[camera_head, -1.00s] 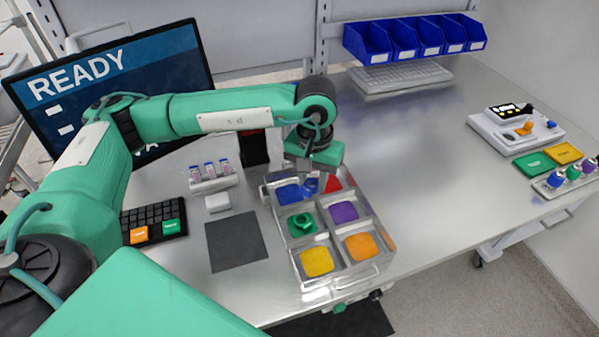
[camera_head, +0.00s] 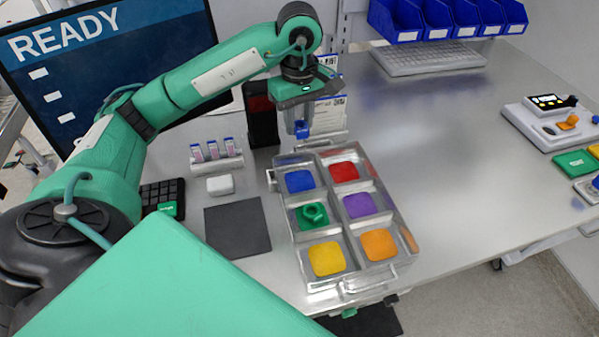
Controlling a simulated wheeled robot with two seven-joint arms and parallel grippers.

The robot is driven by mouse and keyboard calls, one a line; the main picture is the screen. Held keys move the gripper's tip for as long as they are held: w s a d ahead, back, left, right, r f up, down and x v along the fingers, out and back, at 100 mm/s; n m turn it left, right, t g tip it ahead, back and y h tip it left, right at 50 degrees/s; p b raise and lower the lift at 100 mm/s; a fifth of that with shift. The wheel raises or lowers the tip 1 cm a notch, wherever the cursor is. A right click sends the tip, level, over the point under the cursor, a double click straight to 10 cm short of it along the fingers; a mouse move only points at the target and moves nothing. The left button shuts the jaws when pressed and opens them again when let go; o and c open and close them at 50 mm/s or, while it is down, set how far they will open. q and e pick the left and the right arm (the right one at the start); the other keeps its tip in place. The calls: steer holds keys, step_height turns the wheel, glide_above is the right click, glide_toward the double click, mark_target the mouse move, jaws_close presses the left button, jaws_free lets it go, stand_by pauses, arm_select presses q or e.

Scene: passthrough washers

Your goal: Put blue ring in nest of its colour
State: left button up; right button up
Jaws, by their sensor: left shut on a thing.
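My left gripper (camera_head: 301,133) is shut on the blue ring (camera_head: 301,129). It holds the ring in the air, and in the picture the ring shows above the back edge of the clear tray (camera_head: 308,236). The tray has coloured nests: blue (camera_head: 300,181) at the back left, red (camera_head: 344,171) at the back right, then green, purple (camera_head: 361,206), yellow (camera_head: 326,259) and orange (camera_head: 379,244). The blue nest shows empty. A green ring (camera_head: 314,214) lies in the green nest. My right gripper is not in view.
A dark mat (camera_head: 237,229), a white block (camera_head: 220,185) and a vial rack (camera_head: 216,162) stand left of the tray. A black stand (camera_head: 262,116) and a card (camera_head: 328,117) are behind it.

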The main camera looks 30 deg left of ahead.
arm_select(q)
steer(key=p, duration=0.2)
glide_above(299, 180)
step_height(299, 180, down, 11)
steer(key=shift+f, duration=1.05)
step_height(299, 180, down, 2)
steer(key=shift+f+p, duration=0.15)
steer(key=shift+p, duration=0.3)
steer(key=shift+f, duration=0.35)
steer(key=shift+f, duration=0.1)
steer(key=shift+f, duration=0.1)
steer(key=o, duration=0.9)
steer(key=shift+o, duration=0.2)
